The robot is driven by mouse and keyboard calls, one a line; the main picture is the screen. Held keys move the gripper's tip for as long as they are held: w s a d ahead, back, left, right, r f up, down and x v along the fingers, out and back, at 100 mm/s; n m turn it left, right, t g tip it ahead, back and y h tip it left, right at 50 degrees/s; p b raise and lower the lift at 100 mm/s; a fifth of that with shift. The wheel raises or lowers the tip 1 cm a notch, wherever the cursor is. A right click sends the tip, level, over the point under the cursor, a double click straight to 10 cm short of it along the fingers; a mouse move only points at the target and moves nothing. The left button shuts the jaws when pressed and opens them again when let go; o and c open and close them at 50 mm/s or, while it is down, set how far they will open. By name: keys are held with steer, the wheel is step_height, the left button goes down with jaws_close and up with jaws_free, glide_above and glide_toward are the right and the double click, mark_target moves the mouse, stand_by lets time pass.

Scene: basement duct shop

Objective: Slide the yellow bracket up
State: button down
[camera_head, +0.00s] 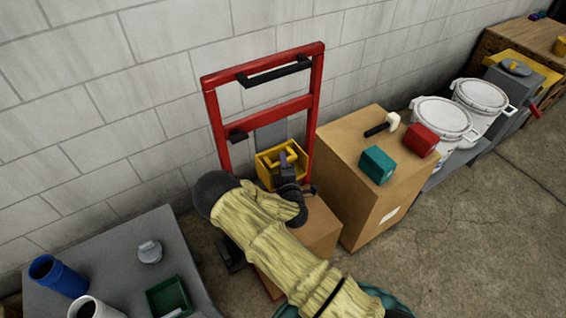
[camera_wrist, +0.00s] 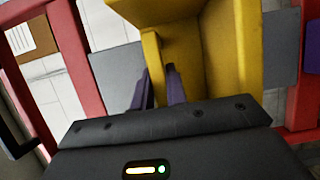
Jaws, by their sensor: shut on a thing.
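The yellow bracket (camera_head: 265,163) is an open, box-like piece against a grey plate on a red upright frame (camera_head: 216,122). In the wrist view the yellow bracket (camera_wrist: 225,45) fills the upper middle, with a narrow yellow rib running down between my purple-tipped fingers. My gripper (camera_head: 285,163) reaches the bracket from the front and is shut on that rib. In the wrist view my gripper (camera_wrist: 162,88) hides the lower part of the grip. My arm covers the area below the bracket in the head view.
Black handles are on the frame's upper bars. A cardboard box (camera_head: 345,195) to the right carries a teal box (camera_head: 377,165), a red box (camera_head: 421,140) and a mallet (camera_head: 383,125). A grey table (camera_head: 110,255) stands at lower left. A block wall is behind the frame.

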steer(key=c, duration=1.4)
jaws_free()
steer(key=shift+r, duration=0.35)
steer(key=shift+f, duration=0.1)
steer(key=b+v, duration=0.2)
steer(key=v, duration=1.5)
steer(key=shift+s, duration=0.2)
